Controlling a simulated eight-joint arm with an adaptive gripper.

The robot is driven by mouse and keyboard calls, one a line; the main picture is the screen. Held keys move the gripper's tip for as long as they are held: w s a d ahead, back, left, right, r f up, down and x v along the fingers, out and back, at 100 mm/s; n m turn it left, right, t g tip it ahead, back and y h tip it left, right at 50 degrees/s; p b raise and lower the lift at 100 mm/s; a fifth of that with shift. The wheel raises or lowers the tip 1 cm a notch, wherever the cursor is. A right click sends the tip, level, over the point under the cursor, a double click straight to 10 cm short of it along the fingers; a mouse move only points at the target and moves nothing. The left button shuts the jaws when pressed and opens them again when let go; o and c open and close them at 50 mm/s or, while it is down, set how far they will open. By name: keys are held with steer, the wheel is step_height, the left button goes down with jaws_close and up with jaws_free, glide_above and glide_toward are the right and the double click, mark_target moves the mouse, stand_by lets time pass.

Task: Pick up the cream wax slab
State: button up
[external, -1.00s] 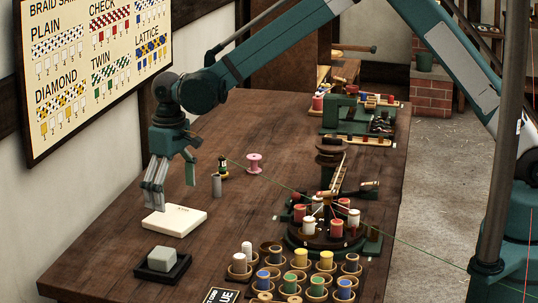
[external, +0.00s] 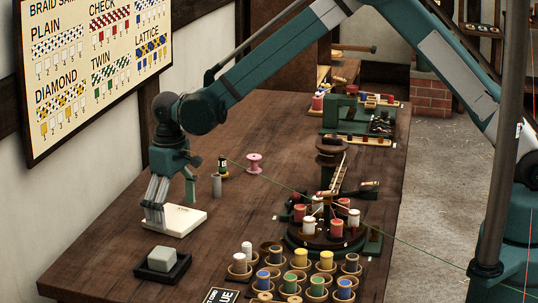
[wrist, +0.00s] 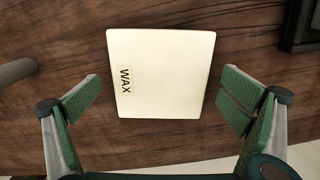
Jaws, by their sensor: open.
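The cream wax slab (external: 181,221) lies flat on the wooden table, and its WAX label shows in the wrist view (wrist: 165,75). My gripper (external: 171,212) is open and low over the slab in the external view. In the wrist view my gripper's green finger pads (wrist: 158,97) stand on the left and right sides of the slab, with a gap on each side. Whether the fingertips reach down to the table is hard to tell.
A grey block on a dark tray (external: 180,277) is in front of the slab. A grey cylinder (external: 216,186) and a pink spool (external: 254,163) stand behind it to the right. A braiding stand (external: 325,240) and several cups of spools are farther right. The table (external: 110,240) is bare left of the slab.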

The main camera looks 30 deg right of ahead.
mark_target(174, 216)
stand_by(0.5)
steer(key=c, duration=1.2)
steer(key=shift+r, duration=0.2)
step_height(174, 216, up, 10)
steer(key=shift+f+p, duration=0.15)
steer(key=shift+p, duration=0.45)
